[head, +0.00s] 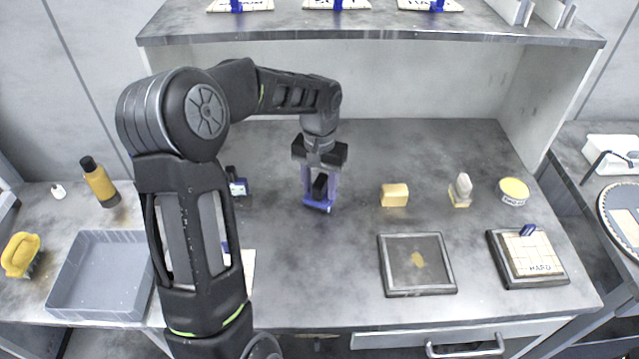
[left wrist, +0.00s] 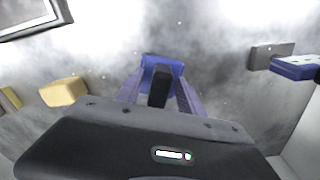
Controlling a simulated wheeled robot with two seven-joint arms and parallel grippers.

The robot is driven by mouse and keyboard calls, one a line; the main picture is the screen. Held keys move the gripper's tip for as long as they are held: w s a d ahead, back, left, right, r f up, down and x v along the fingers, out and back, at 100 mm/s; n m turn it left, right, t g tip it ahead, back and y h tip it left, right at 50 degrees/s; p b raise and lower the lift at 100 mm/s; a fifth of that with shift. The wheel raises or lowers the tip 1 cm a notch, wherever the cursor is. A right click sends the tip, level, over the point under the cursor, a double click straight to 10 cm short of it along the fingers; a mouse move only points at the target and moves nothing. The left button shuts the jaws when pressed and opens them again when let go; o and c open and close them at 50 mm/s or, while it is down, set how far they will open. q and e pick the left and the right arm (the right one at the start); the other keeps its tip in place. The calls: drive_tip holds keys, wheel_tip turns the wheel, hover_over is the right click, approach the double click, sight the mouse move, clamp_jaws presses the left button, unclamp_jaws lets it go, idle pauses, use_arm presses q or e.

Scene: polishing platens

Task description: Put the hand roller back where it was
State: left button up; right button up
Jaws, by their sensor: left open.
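The hand roller (head: 317,206) has a blue roller and a short black handle, and appears to rest on the grey bench at mid-picture. My left gripper (head: 320,190) points down over it, with its two purple fingers on either side of the black handle. In the left wrist view the hand roller (left wrist: 162,64) shows between the fingertips of the gripper (left wrist: 159,88). The fingers are open, with gaps beside the handle. My right gripper is in neither view.
Left of the roller stands a blue-and-black item (head: 238,187). To the right are a yellow block (head: 394,195), a white-topped object (head: 461,190), a yellow tin (head: 514,190), a dark-framed plate (head: 416,265) and a HARD platen (head: 540,268). A shelf (head: 370,33) overhangs behind; a grey tray (head: 98,310) lies left.

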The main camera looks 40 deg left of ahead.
sight(320, 181)
use_arm(q)
drive_tip(key=shift+w+r+p, duration=0.1)
drive_tip(key=shift+r+p, duration=0.4)
drive_tip(key=shift+r, duration=0.5)
wheel_tip(320, 181, up, 12)
drive_tip(key=b, duration=0.1)
drive_tip(key=shift+f, duration=0.25)
